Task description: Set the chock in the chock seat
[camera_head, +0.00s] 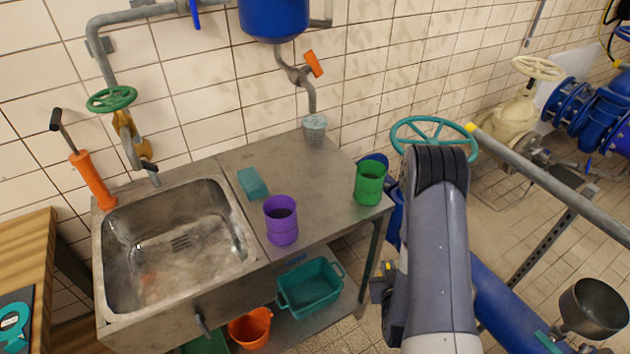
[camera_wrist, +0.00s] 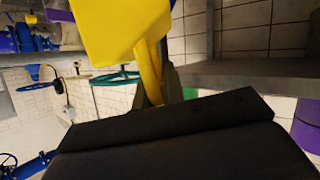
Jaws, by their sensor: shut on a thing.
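A yellow block with a narrow yellow neck, which I take to be the chock (camera_wrist: 118,28), fills the top of the wrist view. My gripper (camera_wrist: 160,88) is shut on its neck, and the block stands out beyond the dark fingers. In the head view my arm hides most of the gripper and the block. I cannot make out the chock seat in either view.
A steel sink bench (camera_head: 310,190) carries a purple cup (camera_head: 281,226), a green cup (camera_head: 369,187) and a teal sponge (camera_head: 252,183). A teal bin (camera_head: 310,287) sits below. A teal handwheel (camera_head: 400,130), grey rail (camera_head: 550,185) and blue pipe (camera_head: 500,305) flank my arm.

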